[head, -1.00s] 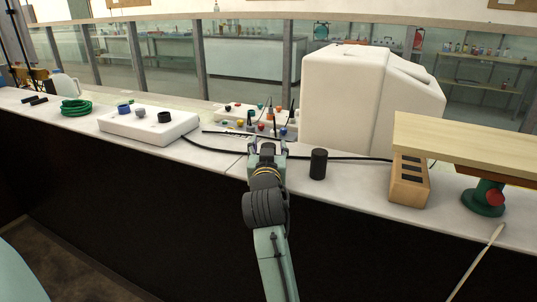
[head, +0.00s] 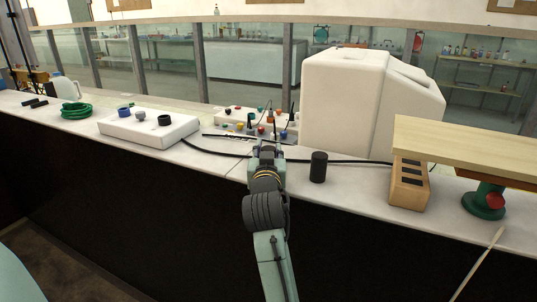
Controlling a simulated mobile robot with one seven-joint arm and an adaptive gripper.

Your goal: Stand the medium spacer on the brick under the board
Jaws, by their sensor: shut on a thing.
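My gripper (head: 268,147) is over the light bench top near the picture's middle, seen from behind. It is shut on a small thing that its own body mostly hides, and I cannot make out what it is. A black upright cylinder (head: 318,167) stands on the bench just right of my gripper, apart from it. Which spacer is the medium one cannot be told from this view. The tan brick (head: 408,193) with dark rectangles on its face stands farther right. The pale wooden board (head: 470,144) extends above it. Whether they touch is unclear.
A green stand with a red knob (head: 495,201) is under the board, right of the brick. A large white box (head: 345,100) stands behind the cylinder. A white control box (head: 148,128), a green coil (head: 75,111) and a black cable (head: 345,160) lie on the bench.

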